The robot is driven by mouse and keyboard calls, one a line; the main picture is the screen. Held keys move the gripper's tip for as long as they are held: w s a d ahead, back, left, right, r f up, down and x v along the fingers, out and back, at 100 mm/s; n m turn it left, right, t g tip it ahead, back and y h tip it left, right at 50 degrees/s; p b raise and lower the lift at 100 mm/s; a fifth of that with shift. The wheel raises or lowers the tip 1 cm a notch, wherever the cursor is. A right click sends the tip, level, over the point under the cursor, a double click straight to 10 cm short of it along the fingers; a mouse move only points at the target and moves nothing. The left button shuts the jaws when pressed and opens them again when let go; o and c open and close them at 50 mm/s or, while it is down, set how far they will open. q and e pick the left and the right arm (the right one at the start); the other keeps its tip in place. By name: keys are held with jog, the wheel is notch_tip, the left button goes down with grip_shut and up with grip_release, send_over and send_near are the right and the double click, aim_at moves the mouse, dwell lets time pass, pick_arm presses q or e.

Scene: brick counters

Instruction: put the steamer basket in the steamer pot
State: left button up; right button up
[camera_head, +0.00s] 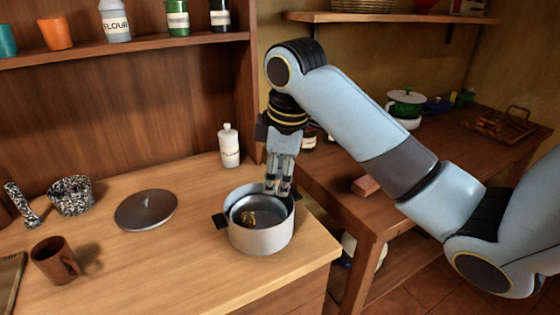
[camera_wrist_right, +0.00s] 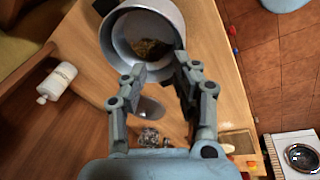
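The steamer pot (camera_head: 262,238) is a grey metal pot with dark side handles, upright near the counter's right front corner. Inside it is a round grey surface, which appears to be the steamer basket (camera_head: 240,207), with brown food on it. The pot also shows at the top of the right wrist view (camera_wrist_right: 174,17), with the grey interior and brown food (camera_wrist_right: 150,48). My right gripper (camera_head: 278,190) points down at the pot's back rim. Its fingers are spread with nothing visibly held between them. I cannot tell whether they touch the rim. My left gripper is not in view.
A grey lid (camera_head: 146,210) lies left of the pot. A white bottle (camera_head: 229,146) stands behind the pot. A lower wooden table (camera_head: 340,205) is to the right.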

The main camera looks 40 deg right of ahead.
jog(key=v, duration=0.5)
jog(key=shift+p, duration=0.35)
jog(key=shift+f, duration=0.1)
jog(key=s+a+f+m+t, duration=0.1)
jog(key=s+a+f+m, duration=0.25)
jog(key=s, duration=0.65)
jog(key=s+a+f+m, duration=0.3)
jog(key=s+f+m, duration=0.2)
jog(key=s, duration=0.5)
notch_tip(320, 180, down, 35)
jog(key=d+g+b, duration=0.1)
jog(key=d+b, duration=0.2)
jog(key=b, duration=0.6)
jog(key=s+f+b, duration=0.4)
jog(key=s+f, duration=0.6)
jog(key=f, duration=0.2)
jog(key=s+f+g+b, duration=0.1)
jog(key=s+f+b, duration=0.3)
jog(key=s+f, duration=0.6)
notch_tip(320, 180, down, 3)
jog(key=shift+d+r+h, duration=0.1)
jog(key=shift+d+h, duration=0.2)
jog(key=shift+d, duration=0.2)
